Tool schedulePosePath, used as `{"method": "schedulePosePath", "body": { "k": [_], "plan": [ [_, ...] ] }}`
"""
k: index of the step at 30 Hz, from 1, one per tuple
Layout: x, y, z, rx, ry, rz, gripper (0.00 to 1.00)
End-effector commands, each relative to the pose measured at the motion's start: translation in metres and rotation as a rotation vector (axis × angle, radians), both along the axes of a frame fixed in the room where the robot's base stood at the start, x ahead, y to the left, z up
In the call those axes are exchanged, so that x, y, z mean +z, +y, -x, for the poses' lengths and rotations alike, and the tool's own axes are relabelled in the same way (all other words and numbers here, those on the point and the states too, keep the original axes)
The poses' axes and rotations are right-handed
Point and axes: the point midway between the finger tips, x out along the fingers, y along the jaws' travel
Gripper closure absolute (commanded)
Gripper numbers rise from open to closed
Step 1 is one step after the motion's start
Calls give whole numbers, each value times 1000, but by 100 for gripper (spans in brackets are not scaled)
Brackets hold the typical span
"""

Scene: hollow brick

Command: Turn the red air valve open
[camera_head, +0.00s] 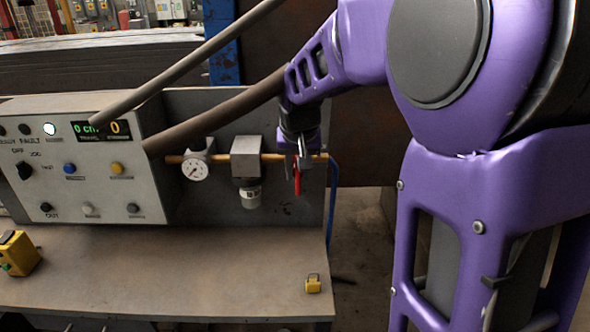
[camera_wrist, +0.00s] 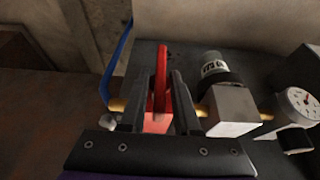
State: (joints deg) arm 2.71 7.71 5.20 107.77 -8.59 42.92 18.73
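The red air valve handle (camera_head: 297,179) hangs roughly straight down at the right end of the brass pipe on the bench's back panel. In the wrist view the red handle (camera_wrist: 161,78) stands between the two dark fingers of my gripper (camera_wrist: 158,100). The fingers are apart on either side of it, with a gap visible on the left; they do not look closed on it. In the head view my gripper (camera_head: 300,152) is at the valve, pointing down and partly hiding the valve body.
Left of the valve are a grey regulator (camera_head: 246,158) with a bowl and a pressure gauge (camera_head: 195,170). A blue hose (camera_head: 333,205) runs down on the right. A control box (camera_head: 75,165) stands further left. A small yellow object (camera_head: 313,284) lies on the bench (camera_head: 200,265).

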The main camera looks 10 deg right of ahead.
Motion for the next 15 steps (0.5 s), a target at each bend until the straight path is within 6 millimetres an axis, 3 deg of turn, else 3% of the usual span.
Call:
{"method": "schedulePosePath", "body": {
  "k": [1, 4, 5, 15],
  "plan": [
    [0, 0, 0, 0, 0, 0, 80],
    [0, 0, 0, 0, 0, 0, 98],
    [0, 0, 0, 0, 0, 0, 100],
    [0, 0, 0, 2, 2, 9, 100]
  ]
}}
